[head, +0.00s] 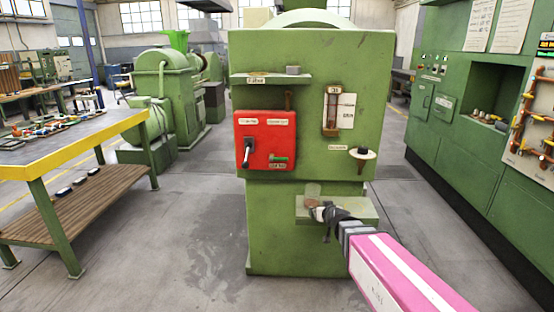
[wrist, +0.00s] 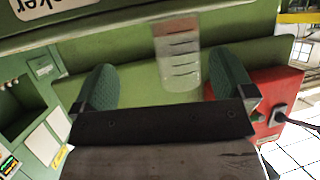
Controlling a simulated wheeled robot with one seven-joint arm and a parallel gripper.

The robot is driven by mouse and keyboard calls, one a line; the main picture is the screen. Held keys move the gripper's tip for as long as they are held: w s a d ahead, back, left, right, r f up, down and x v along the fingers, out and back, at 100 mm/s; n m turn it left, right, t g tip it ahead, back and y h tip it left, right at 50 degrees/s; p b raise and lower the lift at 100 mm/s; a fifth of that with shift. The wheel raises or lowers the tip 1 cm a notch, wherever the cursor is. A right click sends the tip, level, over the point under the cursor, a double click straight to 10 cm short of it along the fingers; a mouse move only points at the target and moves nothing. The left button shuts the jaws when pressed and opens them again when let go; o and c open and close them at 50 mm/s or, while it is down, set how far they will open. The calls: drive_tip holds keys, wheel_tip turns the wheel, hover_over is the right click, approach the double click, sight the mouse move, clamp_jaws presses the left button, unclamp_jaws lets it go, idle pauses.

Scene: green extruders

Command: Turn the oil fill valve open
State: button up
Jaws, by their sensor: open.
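A green machine (head: 311,60) stands in the middle of the head view. No part on it is clearly readable as the oil fill valve. A black knob on a pale round piece (head: 362,153) sits at its right, near a small label. A red box (head: 266,128) with a black handle (head: 247,152) is on its left. A clear graduated cup (head: 312,190) stands on the lower ledge. My gripper (head: 322,213) is at that ledge, by the cup. In the wrist view, the cup (wrist: 178,55) shows between the open fingers (wrist: 165,84); contact cannot be told.
A sight gauge (head: 332,110) is on the machine's upper right, and an upper shelf (head: 271,79) crosses its left. A yellow-edged workbench (head: 75,150) stands left, green cabinets (head: 460,135) right. The floor (head: 185,225) left of the machine is clear.

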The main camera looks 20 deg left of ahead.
drive_tip(key=a+r+t+y, duration=0.2)
drive_tip(key=a+r+t, duration=0.3)
drive_tip(key=a+r, duration=0.5)
drive_tip(key=m+t+h, duration=0.2)
drive_tip(key=t, duration=0.3)
approach(279, 158)
drive_tip(key=x, duration=1)
drive_tip(key=shift+w+f, duration=0.25)
drive_tip(key=shift+w, duration=0.1)
drive_tip(key=c, duration=1.2)
